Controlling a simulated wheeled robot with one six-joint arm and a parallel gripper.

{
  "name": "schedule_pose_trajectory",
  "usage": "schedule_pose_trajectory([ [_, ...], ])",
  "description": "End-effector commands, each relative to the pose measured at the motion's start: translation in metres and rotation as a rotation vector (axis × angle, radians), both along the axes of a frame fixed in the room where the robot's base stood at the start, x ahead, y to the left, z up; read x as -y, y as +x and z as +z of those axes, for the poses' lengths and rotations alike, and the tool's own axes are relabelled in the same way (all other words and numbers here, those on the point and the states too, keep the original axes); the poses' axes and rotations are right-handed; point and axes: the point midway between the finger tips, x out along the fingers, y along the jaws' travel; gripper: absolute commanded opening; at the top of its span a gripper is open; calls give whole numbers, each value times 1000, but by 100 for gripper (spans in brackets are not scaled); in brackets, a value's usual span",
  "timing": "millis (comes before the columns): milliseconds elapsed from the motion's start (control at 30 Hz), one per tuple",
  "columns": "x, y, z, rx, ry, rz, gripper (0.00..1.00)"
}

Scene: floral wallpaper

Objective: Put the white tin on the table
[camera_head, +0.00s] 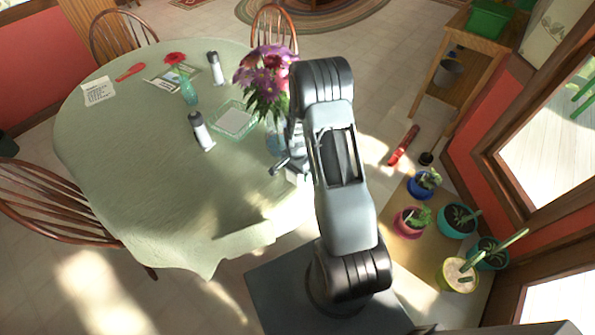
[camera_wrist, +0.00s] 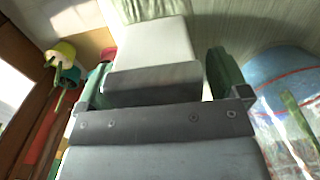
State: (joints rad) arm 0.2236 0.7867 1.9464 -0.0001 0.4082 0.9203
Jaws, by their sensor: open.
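A white, box-like object, which looks like the white tin (camera_wrist: 152,42), is between the fingers of my gripper (camera_wrist: 160,62) in the wrist view. The green fingers stand on its left and right, with a narrow gap visible by the right finger. Its near part is hidden by my gripper. I cannot tell whether it rests on the cloth. In the head view my gripper (camera_head: 287,166) is at the right edge of the round table (camera_head: 150,190), which has a pale green cloth. The tin is mostly hidden there by my arm.
A vase (camera_head: 275,144) of purple flowers stands close to my gripper; a blue, red-lined vessel (camera_wrist: 285,85) is right of it in the wrist view. A green glass dish (camera_head: 234,121) and shakers (camera_head: 201,131) are farther left. The table's front left is clear. Potted plants (camera_head: 411,220) stand right.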

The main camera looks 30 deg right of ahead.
Motion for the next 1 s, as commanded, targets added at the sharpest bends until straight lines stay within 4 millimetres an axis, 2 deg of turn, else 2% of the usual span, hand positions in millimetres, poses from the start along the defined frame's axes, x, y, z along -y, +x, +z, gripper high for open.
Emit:
schedule_pose_trajectory([
  [100,0,0,0,0,0,0,93],
  [767,0,0,1,1,0,0,29],
  [1000,0,0,2,1,0,0,28],
])
